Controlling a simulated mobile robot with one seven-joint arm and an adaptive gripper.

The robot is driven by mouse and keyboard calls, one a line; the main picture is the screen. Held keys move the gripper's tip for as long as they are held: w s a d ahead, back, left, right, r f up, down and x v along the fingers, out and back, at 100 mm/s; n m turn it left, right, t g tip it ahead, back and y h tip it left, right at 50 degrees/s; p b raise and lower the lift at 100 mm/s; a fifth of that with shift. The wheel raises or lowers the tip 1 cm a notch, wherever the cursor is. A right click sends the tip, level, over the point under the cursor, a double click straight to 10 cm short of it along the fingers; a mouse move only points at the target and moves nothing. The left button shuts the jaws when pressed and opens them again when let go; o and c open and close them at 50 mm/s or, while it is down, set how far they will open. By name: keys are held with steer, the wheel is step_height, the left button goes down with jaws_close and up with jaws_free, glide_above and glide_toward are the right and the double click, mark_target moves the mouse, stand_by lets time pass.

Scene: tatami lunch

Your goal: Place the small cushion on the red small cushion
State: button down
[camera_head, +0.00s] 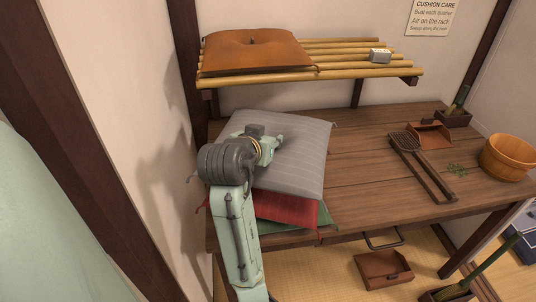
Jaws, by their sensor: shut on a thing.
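A grey striped cushion (305,150) is above the red cushion (288,208) on the wooden table. It covers most of the red one, and I cannot tell whether it rests fully on it. A green cushion (323,216) shows under the red one, mostly hidden. My gripper (276,142) is at the upper middle of the grey cushion and is shut on it; the fingertips are small and partly hidden by my wrist. A brown-orange cushion (252,50) lies on the bamboo rack above.
On the table (365,180) to the right are a carpet beater (420,165), a dustpan (430,134) and a wooden tub (508,158). Another dustpan (384,268) is on the floor.

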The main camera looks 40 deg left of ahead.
steer(key=shift+f+p, duration=0.35)
steer(key=shift+f, duration=2.25)
steer(key=c, duration=1.2)
jaws_free()
